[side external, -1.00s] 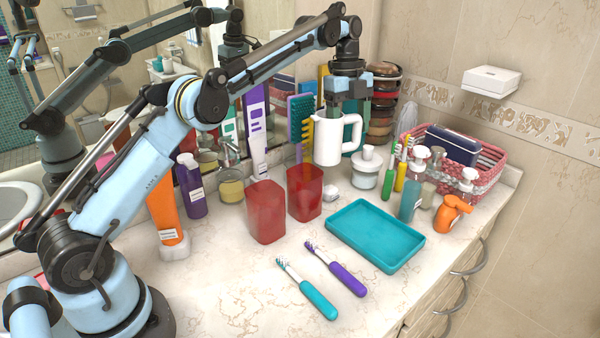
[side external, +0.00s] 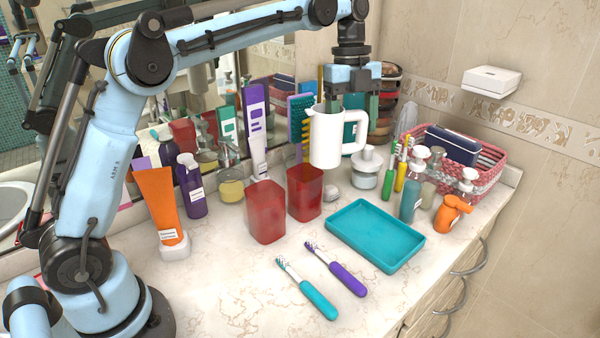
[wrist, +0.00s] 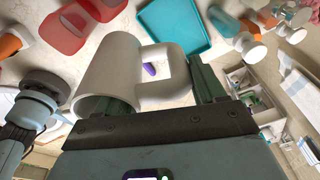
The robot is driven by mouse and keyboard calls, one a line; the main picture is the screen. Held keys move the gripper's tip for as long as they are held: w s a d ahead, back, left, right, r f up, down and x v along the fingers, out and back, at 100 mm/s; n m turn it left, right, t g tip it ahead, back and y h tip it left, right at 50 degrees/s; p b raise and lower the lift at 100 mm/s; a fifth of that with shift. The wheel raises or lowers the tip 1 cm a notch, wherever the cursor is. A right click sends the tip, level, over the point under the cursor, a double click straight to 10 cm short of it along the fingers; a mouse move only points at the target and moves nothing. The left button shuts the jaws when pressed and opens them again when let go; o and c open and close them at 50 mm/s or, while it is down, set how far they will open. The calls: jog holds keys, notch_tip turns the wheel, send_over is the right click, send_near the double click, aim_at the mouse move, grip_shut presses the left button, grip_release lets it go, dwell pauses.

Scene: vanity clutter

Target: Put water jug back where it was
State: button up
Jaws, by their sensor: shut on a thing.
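The water jug (side external: 327,139) is white with a side handle. It is upright in the side view, held above the back of the counter, behind the red cups. My gripper (side external: 346,106) is above it, pointing down and shut on it. In the wrist view the jug (wrist: 118,62) shows its open mouth. One green finger of my gripper (wrist: 160,92) reaches into the mouth and the other lies outside, by the handle. How firmly each finger touches is hard to see.
Two red cups (side external: 265,212) stand left of a teal tray (side external: 375,235). Two toothbrushes (side external: 335,268) lie in front. A white-lidded jar (side external: 366,170), upright toothbrushes, pump bottles and a pink basket (side external: 490,165) crowd the right. An orange tube (side external: 162,205) stands left. The front counter is mostly clear.

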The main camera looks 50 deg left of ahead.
jog(key=s+d+f+m, duration=0.1)
jog(key=s+d+f, duration=0.1)
jog(key=s, duration=0.7)
jog(key=s+d+f+m, duration=0.2)
jog(key=s, duration=0.7)
jog(key=s+d+f+m, duration=0.1)
jog(key=s+d+f, duration=0.15)
jog(key=s, duration=0.65)
jog(key=shift+w+a+f, duration=0.85)
jog(key=shift+a+f, duration=0.85)
jog(key=shift+f, duration=0.1)
jog(key=shift+w+a+f, duration=0.9)
jog(key=shift+a+f, duration=0.85)
jog(key=shift+f, duration=0.05)
jog(key=shift+w+a+f, duration=0.85)
jog(key=shift+a+f, duration=0.85)
jog(key=shift+f, duration=0.1)
jog(key=shift+f, duration=0.1)
jog(key=o, duration=1.5)
jog(key=shift+f, duration=0.1)
